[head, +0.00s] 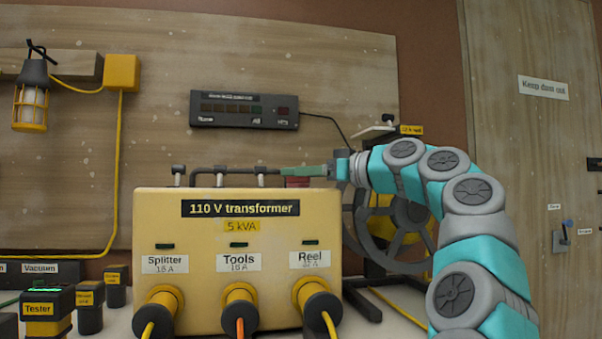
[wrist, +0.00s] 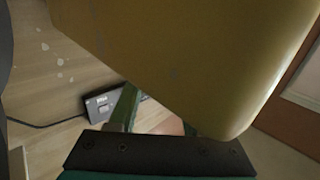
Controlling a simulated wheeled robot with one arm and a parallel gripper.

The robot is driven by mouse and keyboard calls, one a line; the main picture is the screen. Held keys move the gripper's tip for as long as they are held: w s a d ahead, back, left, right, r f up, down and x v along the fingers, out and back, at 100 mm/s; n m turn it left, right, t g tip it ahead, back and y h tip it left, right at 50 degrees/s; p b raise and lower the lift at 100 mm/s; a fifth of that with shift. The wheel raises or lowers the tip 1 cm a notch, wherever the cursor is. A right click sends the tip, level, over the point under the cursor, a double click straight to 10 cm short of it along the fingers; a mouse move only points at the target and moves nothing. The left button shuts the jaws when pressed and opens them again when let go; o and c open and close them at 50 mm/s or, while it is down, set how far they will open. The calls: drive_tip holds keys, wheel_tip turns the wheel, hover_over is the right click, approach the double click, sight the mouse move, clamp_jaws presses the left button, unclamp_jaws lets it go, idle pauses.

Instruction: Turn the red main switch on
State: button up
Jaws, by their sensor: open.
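The yellow 110 V transformer (head: 160,213) stands in the middle of the head view, and its yellow body (wrist: 190,60) fills the upper part of the wrist view. A small red part (head: 297,182) shows just above its top right edge, under my gripper's fingers, partly hidden. It may be the red main switch; its on or off position cannot be told. My gripper (head: 298,171) reaches in from the right, with green fingers level just above the transformer's top. In the wrist view my gripper (wrist: 158,112) is open, with nothing seen held between the fingers.
A dark bar handle (head: 220,170) runs along the transformer's top, left of my fingers. A black panel (head: 243,110) hangs on the wall behind. A cable reel (head: 400,235) stands behind at the right. Plugs and cables (head: 240,300) stick out in front.

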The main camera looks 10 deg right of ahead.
clamp_jaws()
